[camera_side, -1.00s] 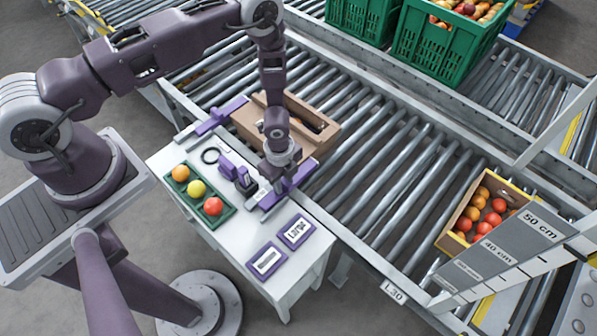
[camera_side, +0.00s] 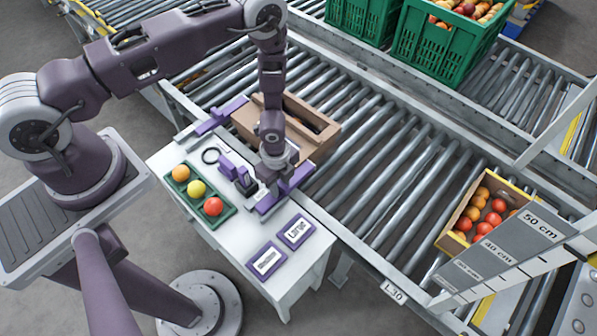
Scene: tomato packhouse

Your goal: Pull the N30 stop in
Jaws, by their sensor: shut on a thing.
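Two purple sliding stops lie at the table side of the roller conveyor. One stop (camera_side: 222,114) is at the left end of the brown crate (camera_side: 262,132), and the other stop (camera_side: 297,180) is just below the crate's right end. No N30 marking is readable on either stop. My gripper (camera_side: 268,190) is over the nearer, right-hand stop, shut on it; the fingertips are small and partly hidden by the wrist. That stop's far end still reaches to the conveyor edge by the crate's corner.
A tomato box (camera_side: 450,226) sits on the rollers at right, near an L30 tag (camera_side: 393,291). Green crates (camera_side: 436,50) stand behind.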

